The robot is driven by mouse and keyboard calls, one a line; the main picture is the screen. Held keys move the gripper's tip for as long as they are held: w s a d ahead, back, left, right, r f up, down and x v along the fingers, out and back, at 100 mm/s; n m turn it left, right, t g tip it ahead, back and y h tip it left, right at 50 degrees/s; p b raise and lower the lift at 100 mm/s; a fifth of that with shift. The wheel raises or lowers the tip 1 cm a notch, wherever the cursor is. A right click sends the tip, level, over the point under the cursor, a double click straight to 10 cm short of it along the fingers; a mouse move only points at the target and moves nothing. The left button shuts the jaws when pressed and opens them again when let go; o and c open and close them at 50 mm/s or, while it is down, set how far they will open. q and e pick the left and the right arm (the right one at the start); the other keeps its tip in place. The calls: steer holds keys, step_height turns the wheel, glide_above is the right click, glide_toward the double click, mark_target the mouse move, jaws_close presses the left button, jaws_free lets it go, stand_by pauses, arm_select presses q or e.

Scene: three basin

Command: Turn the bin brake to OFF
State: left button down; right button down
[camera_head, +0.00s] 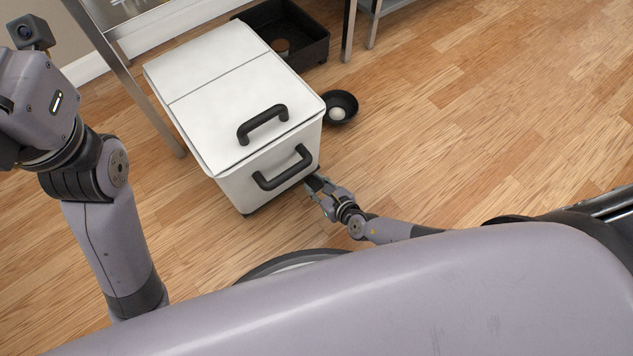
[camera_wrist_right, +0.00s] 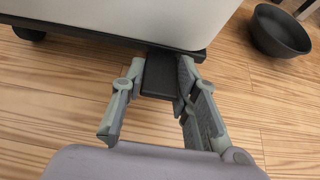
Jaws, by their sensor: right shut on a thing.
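The white bin (camera_head: 190,137) stands on the wood floor, with a black handle (camera_head: 262,124) on its lid and another black handle (camera_head: 283,168) on its front. My right gripper (camera_head: 315,184) is low at the bin's near right bottom corner. In the right wrist view, the gripper (camera_wrist_right: 162,66) has its fingers on either side of a black brake tab (camera_wrist_right: 158,80) that sticks out from the bin's dark base edge. It is shut on this tab. No ON or OFF marking can be read. My left arm shows at the left, but its fingers are out of view.
A black bowl (camera_head: 341,106) with a pale round thing in it stands right of the bin; it also shows in the right wrist view (camera_wrist_right: 279,31). A black tray (camera_head: 305,40) lies behind the bin. Metal table legs (camera_head: 135,88) stand at the left. Floor to the right is clear.

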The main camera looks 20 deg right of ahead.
mark_target(319, 189)
stand_by(0.4)
steer(key=c, duration=1.2)
jaws_free()
steer(key=shift+c, duration=0.2)
steer(key=shift+v, duration=3.75)
